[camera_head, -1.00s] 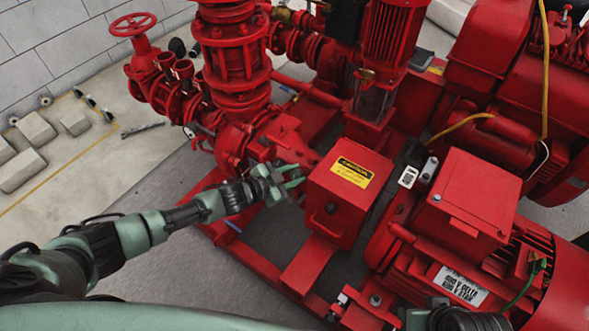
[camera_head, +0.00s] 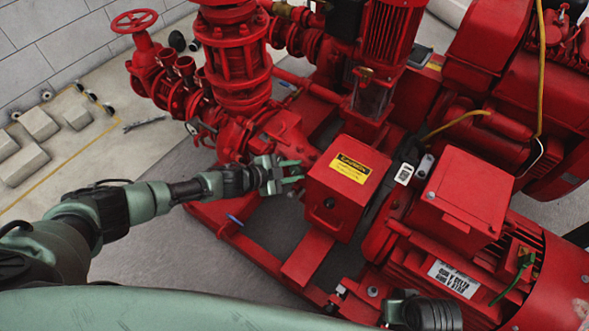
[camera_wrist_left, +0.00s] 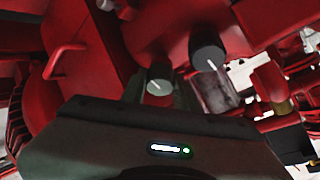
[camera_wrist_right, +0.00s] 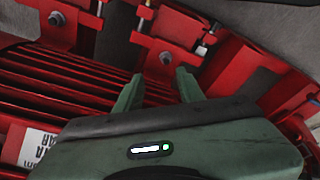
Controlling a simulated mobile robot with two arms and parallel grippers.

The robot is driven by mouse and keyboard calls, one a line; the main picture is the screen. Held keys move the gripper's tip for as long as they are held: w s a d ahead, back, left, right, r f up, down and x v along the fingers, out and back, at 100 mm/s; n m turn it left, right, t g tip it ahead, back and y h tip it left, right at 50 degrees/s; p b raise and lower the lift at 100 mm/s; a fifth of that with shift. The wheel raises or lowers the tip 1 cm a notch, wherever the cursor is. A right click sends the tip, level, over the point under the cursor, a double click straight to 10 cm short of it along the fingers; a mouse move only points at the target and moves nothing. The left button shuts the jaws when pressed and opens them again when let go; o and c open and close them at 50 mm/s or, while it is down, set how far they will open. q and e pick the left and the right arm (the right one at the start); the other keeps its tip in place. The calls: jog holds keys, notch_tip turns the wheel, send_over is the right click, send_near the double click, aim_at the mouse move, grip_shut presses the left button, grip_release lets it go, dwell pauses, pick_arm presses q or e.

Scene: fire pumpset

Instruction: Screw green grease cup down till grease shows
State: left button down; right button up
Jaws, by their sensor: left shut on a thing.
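A greenish-grey cup (camera_wrist_left: 158,79) with a white line on its face sits between the fingers of my left gripper in the left wrist view. A darker grey cup (camera_wrist_left: 208,56) with a similar white line is beside it, to the right and outside the fingers. In the head view my left gripper (camera_head: 291,172) reaches in beside the red box with the caution label (camera_head: 349,168); the cups cannot be made out there. My right gripper (camera_wrist_right: 158,88) is open and empty above red ribbed machinery. No grease can be made out.
A red motor (camera_head: 440,255) with a ribbed housing fills the right front. A red flanged pump column (camera_head: 233,60) rises behind my left gripper. A red handwheel (camera_head: 134,22) is at the far left.

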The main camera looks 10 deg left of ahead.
pick_arm(q)
jog(key=shift+d, duration=0.1)
jog(key=c, duration=1.3)
grip_release()
jog(key=shift+c, duration=0.2)
